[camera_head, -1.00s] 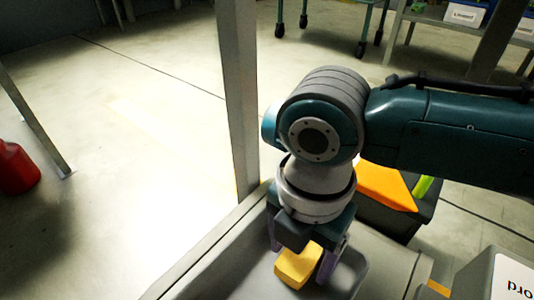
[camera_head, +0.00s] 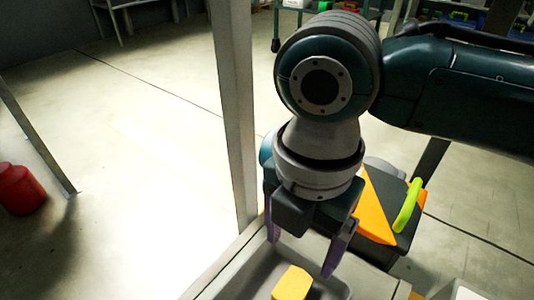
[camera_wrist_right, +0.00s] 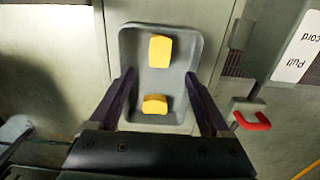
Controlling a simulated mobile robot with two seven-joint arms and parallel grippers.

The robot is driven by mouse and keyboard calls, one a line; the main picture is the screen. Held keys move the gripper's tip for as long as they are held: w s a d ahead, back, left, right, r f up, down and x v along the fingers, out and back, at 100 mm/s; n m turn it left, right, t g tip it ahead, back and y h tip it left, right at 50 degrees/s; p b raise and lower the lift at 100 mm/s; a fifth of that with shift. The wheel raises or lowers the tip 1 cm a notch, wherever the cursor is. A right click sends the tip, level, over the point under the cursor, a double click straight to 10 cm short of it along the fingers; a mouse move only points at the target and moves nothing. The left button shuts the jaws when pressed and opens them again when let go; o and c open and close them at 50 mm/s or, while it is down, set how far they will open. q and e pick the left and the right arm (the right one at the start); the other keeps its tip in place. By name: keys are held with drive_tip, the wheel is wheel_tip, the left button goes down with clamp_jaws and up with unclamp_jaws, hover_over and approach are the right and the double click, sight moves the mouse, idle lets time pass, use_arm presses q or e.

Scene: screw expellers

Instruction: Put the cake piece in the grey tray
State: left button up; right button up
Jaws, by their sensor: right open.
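The grey tray (camera_wrist_right: 158,83) shows whole in the right wrist view, a shallow rounded tray. Two yellow cake pieces lie in it: one near its far end (camera_wrist_right: 160,51) and a shorter-looking one near its near end (camera_wrist_right: 155,104). In the head view one yellow piece (camera_head: 291,284) shows at the bottom edge, below my right gripper. My right gripper (camera_head: 302,254) is open and empty, pointing down above the tray. In the wrist view its fingers stand at either side of the tray. My left gripper is in neither view.
A dark box (camera_head: 428,213) with an orange panel (camera_head: 374,212) and a lime-green handle (camera_head: 408,205) stands behind the gripper. A grey post (camera_head: 234,110) rises close to its left. A red handle (camera_wrist_right: 252,122) and a labelled block (camera_wrist_right: 300,45) lie right of the tray.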

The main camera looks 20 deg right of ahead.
drive_tip(key=s+a+r+m+t+y, duration=0.1)
drive_tip(key=s+a+m+y, duration=0.15)
drive_tip(key=m, duration=0.25)
drive_tip(key=s+a+m+t+y, duration=0.1)
drive_tip(key=s+a+m, duration=0.1)
drive_tip(key=s+m, duration=0.3)
drive_tip(key=s+d+r+m+h, duration=0.1)
drive_tip(key=s+d+m, duration=0.1)
drive_tip(key=d+m, duration=0.4)
drive_tip(key=s+d+r+m+t+h, duration=0.1)
drive_tip(key=s+d+m+h, duration=0.1)
drive_tip(key=d+m, duration=0.5)
drive_tip(key=shift+s+m+t, duration=0.3)
drive_tip(key=shift+s+m, duration=0.1)
drive_tip(key=shift+s, duration=0.25)
